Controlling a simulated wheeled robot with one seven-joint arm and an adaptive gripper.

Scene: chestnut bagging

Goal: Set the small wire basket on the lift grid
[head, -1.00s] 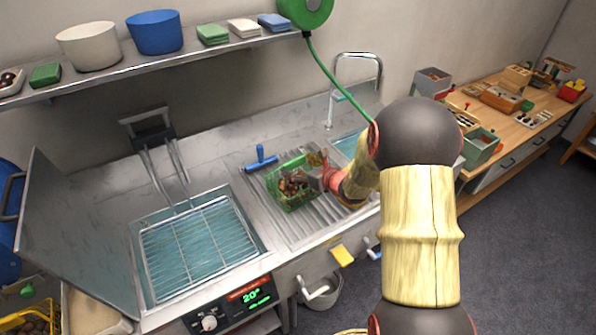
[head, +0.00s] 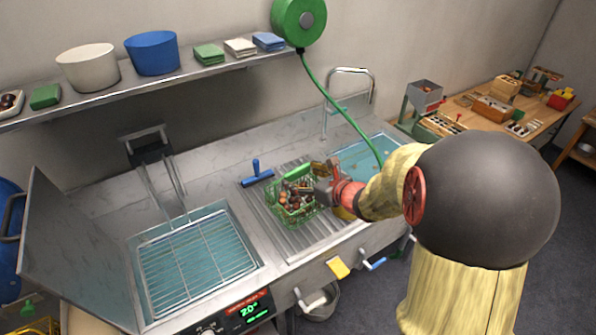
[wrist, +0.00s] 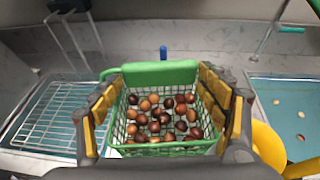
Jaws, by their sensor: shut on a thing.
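The small wire basket (head: 284,216) is green, with a solid green grip bar, and holds several brown chestnuts. In the head view it is over the ribbed drainboard, right of the left basin; I cannot tell if it touches the board. My gripper (head: 322,190) reaches it from the right and is shut on it. In the wrist view the basket (wrist: 158,150) sits between my two yellow-and-grey fingers (wrist: 165,105), grip bar (wrist: 160,73) at the far side. The lift grid (head: 195,262) is a wire rack in the left basin, hung on two rods from a wall bracket. It looks empty.
A blue squeegee (head: 257,174) lies behind the basket. A raised lid (head: 75,245) stands left of the grid. The right basin (head: 365,157) holds water and floating bits. A yellow cloth (head: 338,267) hangs at the front edge. A green hose hangs from its reel (head: 299,20).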

